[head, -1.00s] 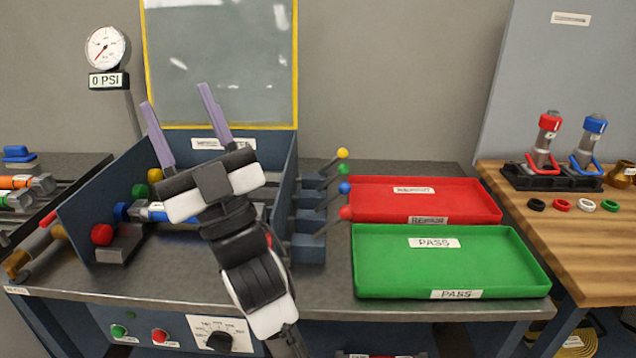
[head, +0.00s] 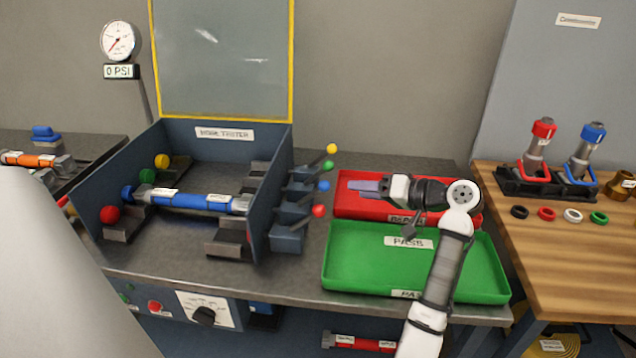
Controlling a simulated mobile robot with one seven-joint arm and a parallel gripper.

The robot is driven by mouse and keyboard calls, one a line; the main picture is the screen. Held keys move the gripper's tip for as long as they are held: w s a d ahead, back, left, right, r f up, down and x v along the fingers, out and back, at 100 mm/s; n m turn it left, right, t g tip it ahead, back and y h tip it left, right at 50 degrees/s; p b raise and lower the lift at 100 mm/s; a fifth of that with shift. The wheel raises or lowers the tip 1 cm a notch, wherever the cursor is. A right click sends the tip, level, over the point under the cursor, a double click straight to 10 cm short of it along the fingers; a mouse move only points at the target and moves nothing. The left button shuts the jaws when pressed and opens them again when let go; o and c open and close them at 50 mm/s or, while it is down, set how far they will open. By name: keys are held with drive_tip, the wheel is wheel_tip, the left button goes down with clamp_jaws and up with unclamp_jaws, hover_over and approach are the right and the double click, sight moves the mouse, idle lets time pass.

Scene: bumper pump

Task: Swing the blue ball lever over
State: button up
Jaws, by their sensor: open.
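The blue ball lever (head: 324,186) is one of several ball-topped levers on the right side of the blue tester box (head: 276,190). Its rod slants up to the right from a small blue block. A green ball (head: 328,166) is behind it and a red ball (head: 318,211) is in front of it. My gripper (head: 352,186) is open, its purple fingers pointing left over the red tray. Its fingertips are a little right of the blue ball and appear apart from it. The fingers overlap in the head view, so their gap is hidden.
The red tray (head: 346,208) and green tray (head: 478,288) lie beneath my arm. A blue hose (head: 205,202) lies in the tester, under its raised clear lid (head: 222,60). A gauge (head: 118,42) reading 0 PSI stands behind left. A wooden bench (head: 560,255) is at right.

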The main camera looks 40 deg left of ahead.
sight(329, 186)
drive_tip(key=p+x, duration=0.3)
drive_tip(key=x, duration=0.8)
drive_tip(key=shift+a, duration=0.2)
drive_tip(key=shift+s+a+f+p, duration=0.1)
drive_tip(key=shift+a+f+p, duration=0.2)
drive_tip(key=shift+a, duration=0.35)
drive_tip(key=shift+c, duration=0.3)
clamp_jaws()
